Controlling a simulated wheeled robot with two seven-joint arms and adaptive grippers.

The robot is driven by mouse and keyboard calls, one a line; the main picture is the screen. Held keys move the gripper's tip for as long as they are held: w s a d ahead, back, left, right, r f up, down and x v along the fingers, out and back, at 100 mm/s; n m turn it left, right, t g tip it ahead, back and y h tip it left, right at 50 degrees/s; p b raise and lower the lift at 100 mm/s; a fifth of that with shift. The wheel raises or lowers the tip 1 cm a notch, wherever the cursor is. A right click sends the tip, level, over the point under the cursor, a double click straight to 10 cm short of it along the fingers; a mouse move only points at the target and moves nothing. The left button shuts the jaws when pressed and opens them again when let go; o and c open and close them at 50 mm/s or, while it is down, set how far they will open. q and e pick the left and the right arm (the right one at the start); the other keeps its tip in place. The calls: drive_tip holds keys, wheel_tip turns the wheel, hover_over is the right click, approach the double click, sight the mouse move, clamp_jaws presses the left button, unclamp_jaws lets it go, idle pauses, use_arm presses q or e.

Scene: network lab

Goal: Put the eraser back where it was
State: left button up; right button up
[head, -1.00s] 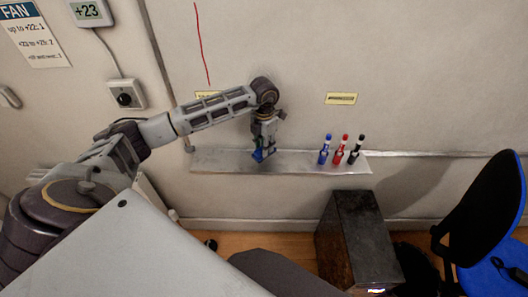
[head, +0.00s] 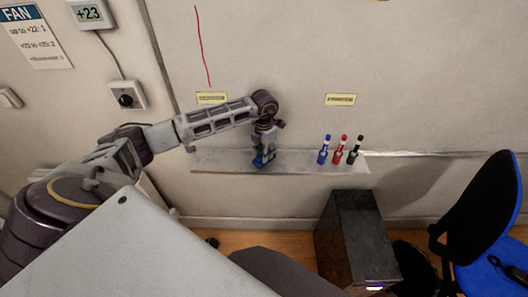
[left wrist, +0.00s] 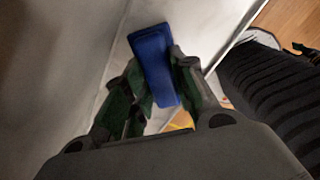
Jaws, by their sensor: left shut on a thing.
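The blue eraser (left wrist: 153,62) is between the fingers of my left gripper (left wrist: 153,85) in the left wrist view. The gripper is shut on it. In the head view my left gripper (head: 264,158) points down at the left part of the grey wall tray (head: 220,160), with a little blue of the eraser showing at its fingertips. The eraser is at or just above the tray; I cannot tell whether it touches. A yellow label (head: 211,98) is on the wall above the left part of the tray. My right gripper is not in view.
Blue (head: 324,150), red (head: 340,150) and black (head: 355,150) markers stand upright on the tray's right part. A second yellow label (head: 340,99) is above them. A dark box (head: 350,235) stands below, and a blue chair (head: 495,230) is at the right.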

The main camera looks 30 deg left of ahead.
use_arm(q)
drive_tip(key=shift+f, duration=0.15)
drive_tip(key=o, duration=0.9)
drive_tip(key=shift+r, duration=0.35)
wheel_tip(320, 180, up, 12)
drive_tip(key=shift+f+b, duration=0.2)
drive_tip(key=shift+b, duration=0.6)
